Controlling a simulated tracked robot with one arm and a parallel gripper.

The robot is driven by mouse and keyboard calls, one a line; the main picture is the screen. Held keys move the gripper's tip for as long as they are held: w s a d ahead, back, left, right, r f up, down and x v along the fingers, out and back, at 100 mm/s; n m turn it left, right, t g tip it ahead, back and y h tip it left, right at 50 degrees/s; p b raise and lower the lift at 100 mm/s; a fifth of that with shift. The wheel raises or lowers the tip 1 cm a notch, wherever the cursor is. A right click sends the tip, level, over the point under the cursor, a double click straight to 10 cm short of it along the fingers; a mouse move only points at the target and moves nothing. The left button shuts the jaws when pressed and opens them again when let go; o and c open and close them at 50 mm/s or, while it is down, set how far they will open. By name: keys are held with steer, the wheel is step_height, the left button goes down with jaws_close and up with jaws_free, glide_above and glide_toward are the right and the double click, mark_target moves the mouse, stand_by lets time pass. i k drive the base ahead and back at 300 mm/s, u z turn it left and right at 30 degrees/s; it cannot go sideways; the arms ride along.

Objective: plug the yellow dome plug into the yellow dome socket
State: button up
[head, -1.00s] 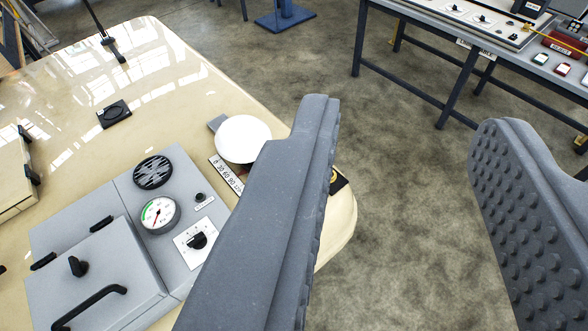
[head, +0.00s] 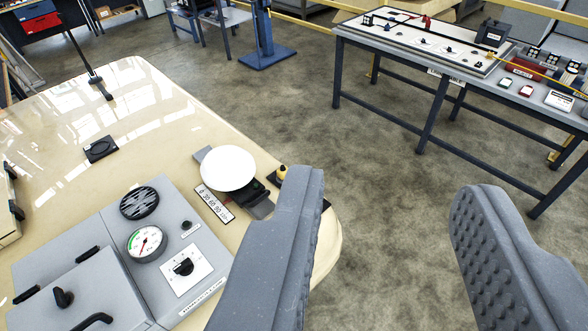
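My gripper (head: 384,195) is open and empty, its two grey padded fingers wide apart over bare floor. A small yellow piece (head: 283,173) on a dark base stands near the right edge of the beige top, just beyond the left fingertip, which partly hides it. I cannot tell whether it is the yellow dome plug or its socket. No other yellow dome piece can be made out clearly.
The glossy beige top (head: 160,110) carries a grey panel with a gauge (head: 146,243), a white disc (head: 228,168) beside a numbered scale (head: 214,203), and a black square fitting (head: 101,149). A workbench (head: 400,60) with small devices stands at back right. Floor between is clear.

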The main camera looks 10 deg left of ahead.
mark_target(281, 172)
steer(key=z, duration=0.1)
steer(key=i, duration=1.35)
steer(key=u, duration=0.7)
